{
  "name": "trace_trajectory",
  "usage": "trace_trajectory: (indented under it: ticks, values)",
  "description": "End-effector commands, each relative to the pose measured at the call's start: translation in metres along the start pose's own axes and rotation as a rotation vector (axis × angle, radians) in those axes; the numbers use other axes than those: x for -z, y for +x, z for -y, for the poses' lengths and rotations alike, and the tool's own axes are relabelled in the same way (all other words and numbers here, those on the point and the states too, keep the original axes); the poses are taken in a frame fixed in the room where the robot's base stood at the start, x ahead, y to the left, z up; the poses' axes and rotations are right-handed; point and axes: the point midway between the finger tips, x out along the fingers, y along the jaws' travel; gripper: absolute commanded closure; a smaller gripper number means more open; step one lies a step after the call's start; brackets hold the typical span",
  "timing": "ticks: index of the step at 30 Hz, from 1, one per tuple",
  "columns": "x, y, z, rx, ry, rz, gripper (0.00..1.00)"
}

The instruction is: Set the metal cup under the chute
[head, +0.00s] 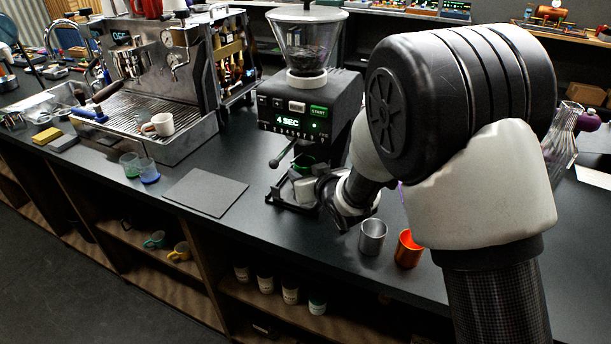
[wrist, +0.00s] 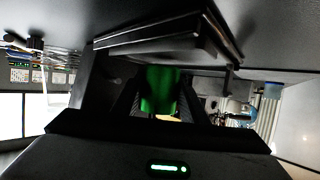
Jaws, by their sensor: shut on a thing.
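My gripper (head: 312,188) is at the foot of the grinder, below that glow.
A silver cup (head: 373,236) and an orange cup (head: 408,249) stand on the counter right of my gripper. A dark mat (head: 206,192) lies left of the grinder. The espresso machine (head: 160,85) stands further left, with two small glasses (head: 148,171) before it.

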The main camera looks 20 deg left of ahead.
Motion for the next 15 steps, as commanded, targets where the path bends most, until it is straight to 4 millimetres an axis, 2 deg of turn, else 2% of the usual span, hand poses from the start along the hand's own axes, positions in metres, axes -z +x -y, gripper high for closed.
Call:
trace_trajectory:
  ticks: [2,13,14,15]
  values:
    - [-0.0093,0.0038,0.0004,0.000,-0.001,0.001,0.87]
    - [-0.0130,0.0053,0.0001,0.000,0.000,-0.002,0.87]
    - [-0.0127,0.0051,0.0003,0.000,0.000,-0.001,0.59]
    - [-0.0116,0.0046,0.0004,0.000,0.000,-0.001,0.53]
